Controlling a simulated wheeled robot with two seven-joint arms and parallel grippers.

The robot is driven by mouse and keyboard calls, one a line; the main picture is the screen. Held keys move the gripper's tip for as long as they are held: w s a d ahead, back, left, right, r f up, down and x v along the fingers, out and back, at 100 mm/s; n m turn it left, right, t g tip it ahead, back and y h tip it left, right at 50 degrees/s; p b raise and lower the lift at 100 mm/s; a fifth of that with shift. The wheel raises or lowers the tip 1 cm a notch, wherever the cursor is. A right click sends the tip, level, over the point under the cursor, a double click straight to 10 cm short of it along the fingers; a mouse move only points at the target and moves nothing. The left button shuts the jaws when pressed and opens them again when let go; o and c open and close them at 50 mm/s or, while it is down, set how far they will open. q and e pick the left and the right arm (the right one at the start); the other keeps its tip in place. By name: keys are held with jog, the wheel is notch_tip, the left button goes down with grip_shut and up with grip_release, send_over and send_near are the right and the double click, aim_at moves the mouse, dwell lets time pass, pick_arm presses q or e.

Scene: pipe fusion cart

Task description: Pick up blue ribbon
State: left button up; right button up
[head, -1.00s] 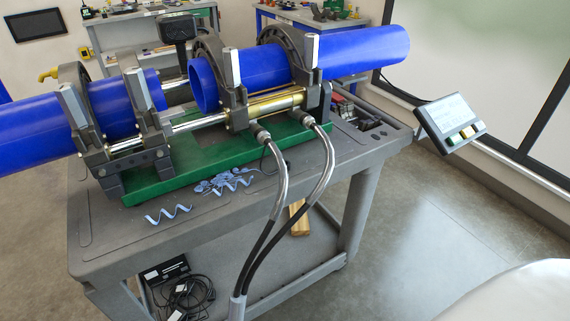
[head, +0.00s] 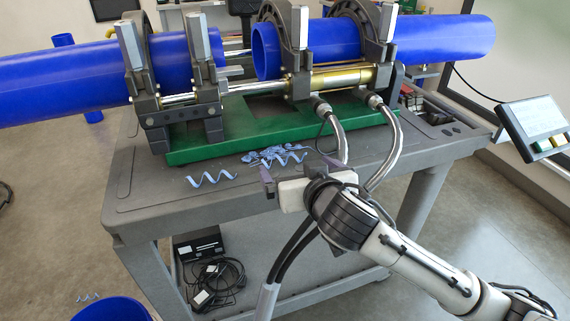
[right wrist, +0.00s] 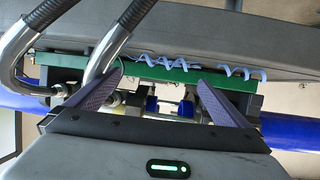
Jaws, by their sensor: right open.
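Light blue curled ribbons lie on the grey cart top (head: 150,190) in front of the green base. One spiral ribbon (head: 211,179) lies apart at the left. Another spiral ribbon (head: 284,161) lies by a tangled pile (head: 262,154) on its right. My right gripper (head: 298,170) is open and empty at the cart's front edge, just in front of the pile. In the right wrist view its fingers (right wrist: 160,80) are spread, with ribbons (right wrist: 182,64) and (right wrist: 243,72) beyond them against the green base. My left gripper is not in view.
The pipe fusion machine with blue pipes (head: 80,78) stands on the green base (head: 230,140). A control panel (head: 537,125) is at the right. A blue bin (head: 110,310) is on the floor, bottom left.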

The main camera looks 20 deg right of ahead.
aim_at(286, 161)
jog(key=x, duration=0.8)
jog(key=shift+w+a+f, duration=0.15)
jog(key=shift+w+f, duration=0.05)
jog(key=shift+f, duration=0.2)
jog(key=c, duration=0.7)
